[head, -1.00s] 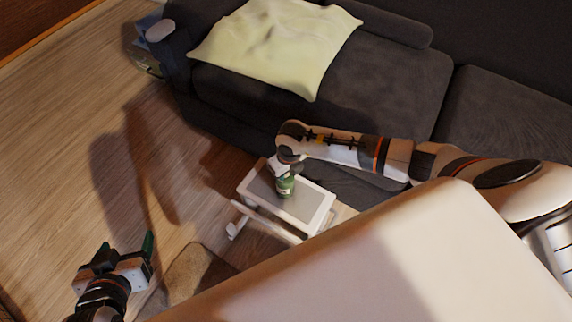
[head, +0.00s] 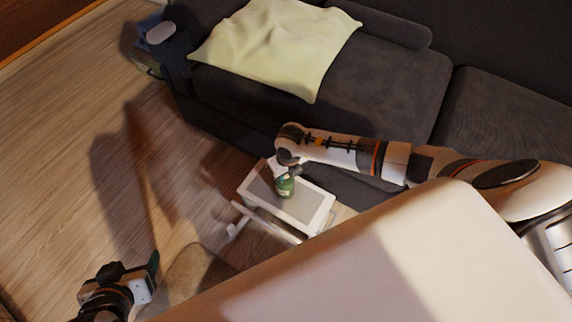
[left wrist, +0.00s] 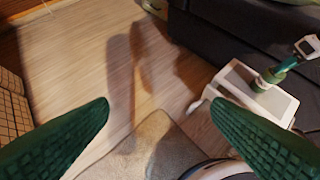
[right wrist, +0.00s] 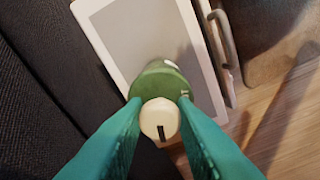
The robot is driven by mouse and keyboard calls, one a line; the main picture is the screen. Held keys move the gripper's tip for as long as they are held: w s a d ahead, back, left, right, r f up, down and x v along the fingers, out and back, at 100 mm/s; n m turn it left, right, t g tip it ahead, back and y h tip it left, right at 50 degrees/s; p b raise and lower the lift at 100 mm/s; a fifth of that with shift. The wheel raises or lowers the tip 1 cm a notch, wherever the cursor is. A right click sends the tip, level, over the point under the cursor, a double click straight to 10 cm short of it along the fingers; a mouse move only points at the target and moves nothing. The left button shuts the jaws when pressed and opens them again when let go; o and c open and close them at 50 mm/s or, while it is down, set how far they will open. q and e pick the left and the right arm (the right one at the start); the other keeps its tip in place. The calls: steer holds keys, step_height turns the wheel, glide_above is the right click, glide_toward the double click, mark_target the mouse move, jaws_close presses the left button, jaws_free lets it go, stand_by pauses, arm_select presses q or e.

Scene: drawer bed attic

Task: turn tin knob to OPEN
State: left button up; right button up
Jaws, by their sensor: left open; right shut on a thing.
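A green tin (head: 286,188) stands on a small white table with a grey top (head: 318,212). In the right wrist view the tin (right wrist: 158,78) has a round cream knob (right wrist: 160,112) with a black mark on its lower part. Small pale markings on the tin are too small to read. My right gripper (right wrist: 158,104) is shut on the knob, one teal finger on each side. In the head view my right gripper (head: 284,172) hides the knob. My left gripper (left wrist: 160,106) is open and empty, low at the left of the head view (head: 146,272), well away from the tin.
A dark sofa (head: 385,85) with a pale yellow blanket (head: 275,45) stands behind the table. A large pale surface (head: 400,260) fills the near right of the head view. A brown mat (head: 195,270) lies on the wooden floor (head: 60,120), which is clear at left.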

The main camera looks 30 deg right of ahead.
steer(key=o, duration=0.7)
steer(key=shift+c, duration=0.2)
arm_select(q)
steer(key=shift+w+r, duration=0.1)
steer(key=shift+w, duration=0.05)
arm_select(e)
steer(key=shift+o, duration=1)
steer(key=r, duration=0.2)
steer(key=r+p, duration=0.1)
steer(key=r, duration=0.1)
steer(key=r+p, duration=0.1)
steer(key=r, duration=0.1)
steer(key=shift+s+d+r, duration=0.1)
steer(key=shift+s+r, duration=0.1)
steer(key=shift+s, duration=0.15)
step_height(320, 180, up, 4)
steer(key=p, duration=0.2)
glide_above(288, 181)
arm_select(q)
steer(key=s+a+f+g+y, duration=0.1)
steer(key=s+g, duration=0.3)
steer(key=s, duration=0.4)
steer(key=shift+a+g, duration=0.4)
steer(key=shift+a, duration=0.35)
arm_select(e)
steer(key=shift+s+r, duration=0.1)
steer(key=shift+r, duration=0.65)
